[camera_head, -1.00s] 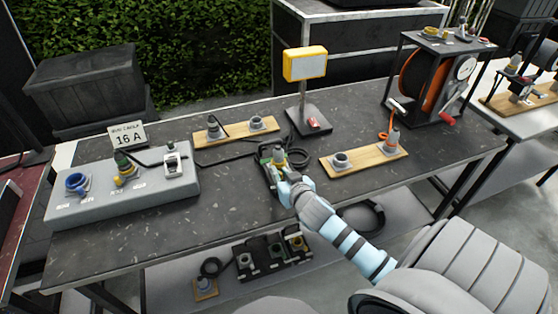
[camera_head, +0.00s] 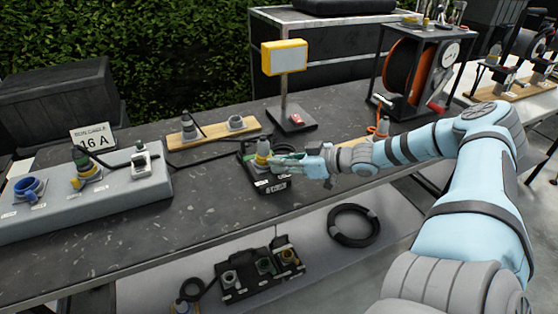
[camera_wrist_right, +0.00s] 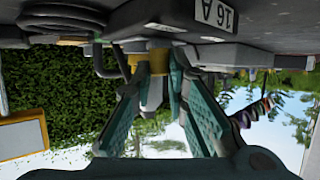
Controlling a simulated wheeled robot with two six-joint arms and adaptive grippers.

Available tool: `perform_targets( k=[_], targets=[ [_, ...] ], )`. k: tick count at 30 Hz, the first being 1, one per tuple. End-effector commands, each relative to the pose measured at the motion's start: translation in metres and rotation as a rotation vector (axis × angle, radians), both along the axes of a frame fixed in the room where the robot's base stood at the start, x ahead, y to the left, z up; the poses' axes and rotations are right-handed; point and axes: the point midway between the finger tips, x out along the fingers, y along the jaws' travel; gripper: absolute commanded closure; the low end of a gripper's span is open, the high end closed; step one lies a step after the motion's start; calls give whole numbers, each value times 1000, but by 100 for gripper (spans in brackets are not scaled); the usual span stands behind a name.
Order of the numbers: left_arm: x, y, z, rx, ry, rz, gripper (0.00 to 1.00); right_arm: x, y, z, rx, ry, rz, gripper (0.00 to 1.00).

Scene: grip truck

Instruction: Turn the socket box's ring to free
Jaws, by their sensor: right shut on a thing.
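The black socket box (camera_head: 268,182) stands on the dark table, with white labels on its near side. A plug with a yellow ring (camera_head: 262,158) stands upright on it. My right gripper (camera_head: 275,161) reaches in from the right at ring height. In the right wrist view, which is upside down, its teal fingers (camera_wrist_right: 156,82) are shut on the yellow ring (camera_wrist_right: 152,62), one on each side. The box shows at the top there, with a "16 A" label (camera_wrist_right: 214,12). I cannot read the ring's turned position. My left gripper is not in view.
A grey socket panel (camera_head: 110,195) with a 16 A sign (camera_head: 93,138) stands at left. A wooden board (camera_head: 214,133) with sockets and a yellow-framed display (camera_head: 284,57) stand behind the box. A cable reel (camera_head: 403,75) is at right.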

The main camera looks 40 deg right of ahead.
Motion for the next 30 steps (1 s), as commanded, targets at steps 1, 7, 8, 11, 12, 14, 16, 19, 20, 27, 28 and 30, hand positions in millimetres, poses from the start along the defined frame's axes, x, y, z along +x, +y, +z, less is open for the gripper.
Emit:
perform_targets(
  k=[1, 7, 8, 11, 12, 14, 16, 19, 20, 27, 28, 30],
  targets=[
    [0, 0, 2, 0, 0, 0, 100, 0, -1, 0, -5, 6, 15, 100],
    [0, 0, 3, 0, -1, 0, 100, 0, 3, 0, 4, 12, 61, 100],
    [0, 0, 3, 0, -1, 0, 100, 0, 4, 0, 5, 13, 64, 100],
    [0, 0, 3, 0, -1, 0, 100, 0, 5, 0, 7, 12, 71, 100],
    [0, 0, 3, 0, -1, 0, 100, 0, 5, 0, 7, 12, 72, 100],
    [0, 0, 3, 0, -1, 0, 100, 0, 5, 0, 8, 13, 72, 100],
    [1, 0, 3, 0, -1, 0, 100, 0, 5, 0, 7, 13, 71, 100],
    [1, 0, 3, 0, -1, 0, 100, -1, 5, 0, 8, 14, 70, 100],
    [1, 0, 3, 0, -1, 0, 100, -1, 5, 0, 8, 14, 70, 82],
    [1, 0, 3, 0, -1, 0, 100, -1, 3, 1, 9, 12, 66, 66],
    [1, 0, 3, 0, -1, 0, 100, -1, 3, 1, 9, 11, 66, 66],
    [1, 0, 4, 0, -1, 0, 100, -1, 3, 1, 9, 11, 65, 66]
  ],
)
